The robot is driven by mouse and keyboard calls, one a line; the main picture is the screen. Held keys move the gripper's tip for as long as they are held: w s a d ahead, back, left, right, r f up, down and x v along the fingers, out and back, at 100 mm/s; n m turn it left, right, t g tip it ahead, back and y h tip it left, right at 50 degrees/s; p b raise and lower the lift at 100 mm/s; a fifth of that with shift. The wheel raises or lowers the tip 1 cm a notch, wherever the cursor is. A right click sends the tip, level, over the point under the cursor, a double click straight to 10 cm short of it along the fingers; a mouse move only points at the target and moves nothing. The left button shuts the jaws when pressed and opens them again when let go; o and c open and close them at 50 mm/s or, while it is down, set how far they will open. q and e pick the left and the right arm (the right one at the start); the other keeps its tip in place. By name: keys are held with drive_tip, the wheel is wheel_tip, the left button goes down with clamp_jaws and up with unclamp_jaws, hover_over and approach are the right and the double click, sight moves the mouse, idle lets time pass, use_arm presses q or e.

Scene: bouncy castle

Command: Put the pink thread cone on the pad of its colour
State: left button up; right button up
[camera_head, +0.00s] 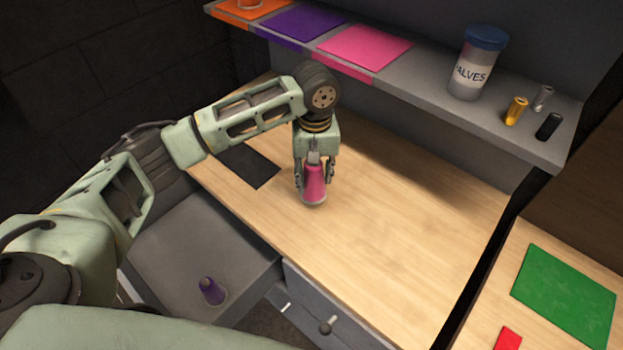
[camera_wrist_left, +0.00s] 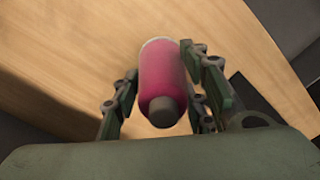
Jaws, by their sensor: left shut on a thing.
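The pink thread cone (camera_head: 314,186) is upright at the wooden table top, between the fingers of my left gripper (camera_head: 314,176). In the left wrist view the cone (camera_wrist_left: 163,80) sits between the fingers of the left gripper (camera_wrist_left: 163,105), its grey tip toward the camera. The left gripper is shut on it. I cannot tell whether its base touches the wood. The pink pad (camera_head: 365,46) lies on the grey shelf above the table, right of the purple pad (camera_head: 302,25). My right gripper is not in view.
The shelf (camera_head: 430,105) also holds an orange pad (camera_head: 250,8), a jar labelled VALVES (camera_head: 478,65) and several small cylinders. A purple cone (camera_head: 212,291) stands on a grey surface at lower left. A dark pad (camera_head: 248,166) lies on the table. The table's right part is clear.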

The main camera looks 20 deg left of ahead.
sight(312, 183)
use_arm(q)
drive_tip(key=shift+w+a+f, duration=0.35)
drive_tip(key=shift+a+f, duration=0.05)
drive_tip(key=shift+f+p, duration=0.6)
drive_tip(key=shift+f, duration=1.35)
drive_tip(key=shift+f, duration=0.1)
drive_tip(key=o, duration=1.3)
